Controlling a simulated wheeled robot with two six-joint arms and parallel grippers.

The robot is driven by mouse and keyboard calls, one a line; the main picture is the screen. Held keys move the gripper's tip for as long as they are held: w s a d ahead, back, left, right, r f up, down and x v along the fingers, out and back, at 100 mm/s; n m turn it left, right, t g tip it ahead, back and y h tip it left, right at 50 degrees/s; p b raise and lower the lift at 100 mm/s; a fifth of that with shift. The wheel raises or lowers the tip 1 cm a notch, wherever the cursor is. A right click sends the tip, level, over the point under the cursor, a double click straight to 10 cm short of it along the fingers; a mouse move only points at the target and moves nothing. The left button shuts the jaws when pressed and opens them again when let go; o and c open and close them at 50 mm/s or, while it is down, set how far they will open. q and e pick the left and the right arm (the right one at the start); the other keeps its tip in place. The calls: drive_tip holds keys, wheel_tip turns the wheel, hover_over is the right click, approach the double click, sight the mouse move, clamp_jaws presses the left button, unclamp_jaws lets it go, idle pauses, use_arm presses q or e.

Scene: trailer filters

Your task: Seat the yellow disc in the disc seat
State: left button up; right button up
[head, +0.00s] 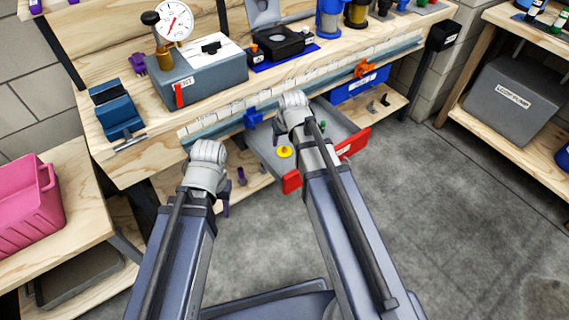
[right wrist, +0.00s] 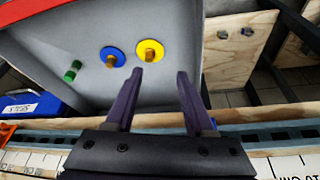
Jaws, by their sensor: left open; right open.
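The yellow disc (head: 284,152) lies in the open grey drawer (head: 262,148), which has a red front. In the right wrist view the yellow disc (right wrist: 150,50) has a brown knob and sits just beyond the fingertips. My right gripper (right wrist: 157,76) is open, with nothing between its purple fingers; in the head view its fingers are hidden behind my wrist. My left gripper (head: 232,192) is open and empty, left of the drawer. A black fixture with a round recess (head: 281,42) stands on a blue mat on the bench; it may be the disc seat.
A blue disc (right wrist: 112,56) and a green knobbed piece (right wrist: 72,70) share the drawer. A dial gauge (head: 174,21) and blue vise (head: 117,110) stand at left. The floor at right is clear.

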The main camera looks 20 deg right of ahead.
sight(284, 147)
use_arm(q)
drive_tip(key=shift+f+b, duration=0.45)
drive_tip(key=shift+f, duration=0.5)
use_arm(e)
drive_tip(key=shift+w+d+f+t, duration=0.3)
drive_tip(key=shift+w+d+f, duration=0.45)
drive_tip(key=shift+d+f, duration=0.1)
use_arm(q)
drive_tip(key=shift+f+b, duration=1.2)
use_arm(e)
drive_tip(key=shift+x, duration=1.3)
use_arm(q)
drive_tip(key=shift+f, duration=0.1)
use_arm(e)
drive_tip(key=shift+f, duration=0.1)
drive_tip(key=b+x, duration=0.4)
drive_tip(key=x, duration=0.1)
drive_tip(key=shift+w+d+b, duration=0.1)
drive_tip(key=shift+b, duration=0.3)
use_arm(q)
wheel_tip(284, 147, down, 4)
drive_tip(key=shift+a+f, duration=0.1)
drive_tip(key=shift+f, duration=0.1)
use_arm(e)
clamp_jaws()
